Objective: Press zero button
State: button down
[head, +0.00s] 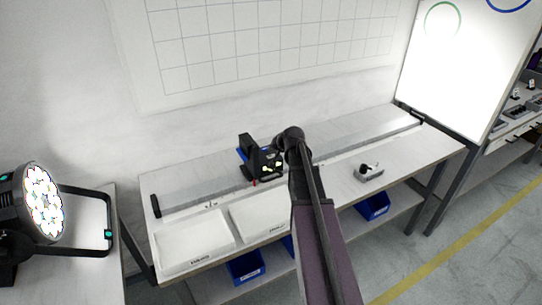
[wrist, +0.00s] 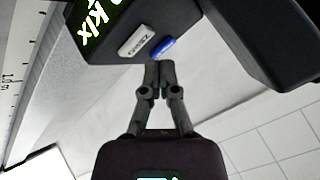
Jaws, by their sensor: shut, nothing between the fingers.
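A black device with a green lit display (wrist: 97,22) is at the top of the wrist view. Its face carries a white button (wrist: 138,40) with small dark lettering, too blurred to read for sure, and a plain blue button (wrist: 163,47) beside it. My gripper (wrist: 158,65) is shut and empty. Its tips point at the device face, just below the blue button in the picture and to the lower right of the white one. I cannot tell whether they touch. In the head view the black device (head: 248,148) stands on the bench, close to the end of my arm.
The long bench (head: 400,150) bears a metal rail with a scale, pale trays (head: 195,245) at the left and a small grey fixture (head: 368,172) at the right. Blue bins (head: 245,267) sit below. A stage lamp (head: 42,203) is at far left. A gridded wall panel (head: 270,45) rises behind.

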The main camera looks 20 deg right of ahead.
aim_at(272, 157)
jog(key=shift+r+p, duration=2.05)
jog(key=shift+r, duration=0.2)
jog(key=shift+s+f, duration=0.1)
jog(key=shift+s, duration=0.05)
